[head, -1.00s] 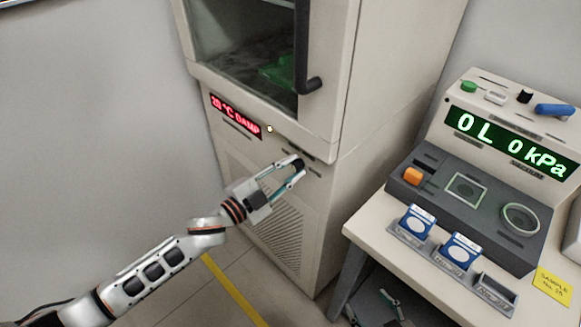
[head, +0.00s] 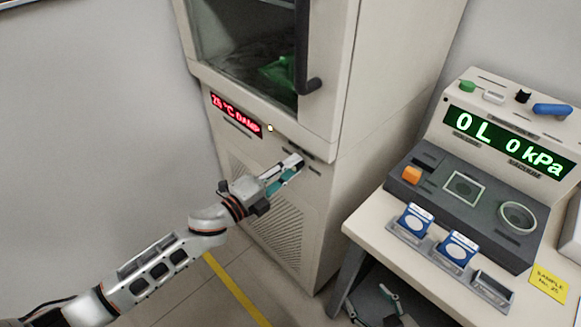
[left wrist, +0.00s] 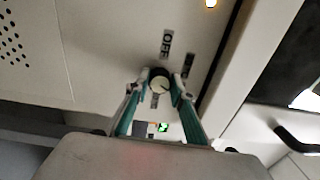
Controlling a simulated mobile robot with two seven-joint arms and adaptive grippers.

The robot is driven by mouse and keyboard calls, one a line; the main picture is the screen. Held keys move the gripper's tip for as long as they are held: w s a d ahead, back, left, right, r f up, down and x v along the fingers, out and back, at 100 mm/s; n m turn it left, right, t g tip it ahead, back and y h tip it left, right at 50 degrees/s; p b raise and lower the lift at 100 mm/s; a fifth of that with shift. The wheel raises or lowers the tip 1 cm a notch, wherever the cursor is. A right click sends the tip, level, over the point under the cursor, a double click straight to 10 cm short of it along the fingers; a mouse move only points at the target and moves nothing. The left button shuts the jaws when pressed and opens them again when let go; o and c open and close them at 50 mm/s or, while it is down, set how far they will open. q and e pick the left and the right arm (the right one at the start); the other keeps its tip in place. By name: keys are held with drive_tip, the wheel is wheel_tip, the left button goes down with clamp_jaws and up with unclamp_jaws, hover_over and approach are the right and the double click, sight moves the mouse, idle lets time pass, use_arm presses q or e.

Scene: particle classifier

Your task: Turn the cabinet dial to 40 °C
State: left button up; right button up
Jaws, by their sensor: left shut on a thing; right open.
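The cabinet (head: 345,140) stands in the middle of the head view. Its red display (head: 235,115) appears to read 25 °C DAMP. My left gripper (head: 294,165) is at the cabinet's front panel, below the door, and hides the dial in the head view. In the left wrist view the dial (left wrist: 160,84) is a round light-faced knob with a dark rim, between the two fingertips of my left gripper (left wrist: 158,88), which is shut on it. An OFF label (left wrist: 166,44) is beside the dial. My right gripper (head: 368,298) is low beneath the side table, open and empty.
The cabinet door has a dark handle (head: 309,86) above the panel. An amber lamp (head: 270,128) glows beside the display. A side table (head: 375,235) at right carries a grey console (head: 420,190) and blue-and-white sample boxes. Floor with a yellow line (head: 238,290) is clear.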

idle(0.5)
use_arm(q)
drive_tip(key=o, duration=1.1)
drive_tip(key=v, duration=1.2)
drive_tip(key=shift+f, duration=0.1)
drive_tip(key=s+a+f+n+g+y, duration=0.1)
drive_tip(key=s+a+f+n+y, duration=0.4)
drive_tip(key=s+f+n, duration=0.3)
drive_tip(key=s+a+f+n+g+y, duration=0.1)
drive_tip(key=s+a+f+n+y, duration=0.4)
drive_tip(key=s+f+n, duration=0.4)
wheel_tip(320, 180, down, 5)
drive_tip(key=a+n, duration=0.1)
drive_tip(key=n, duration=0.5)
drive_tip(key=shift+s+a+f, duration=0.15)
drive_tip(key=shift+s+f, duration=0.1)
drive_tip(key=shift+s, duration=0.05)
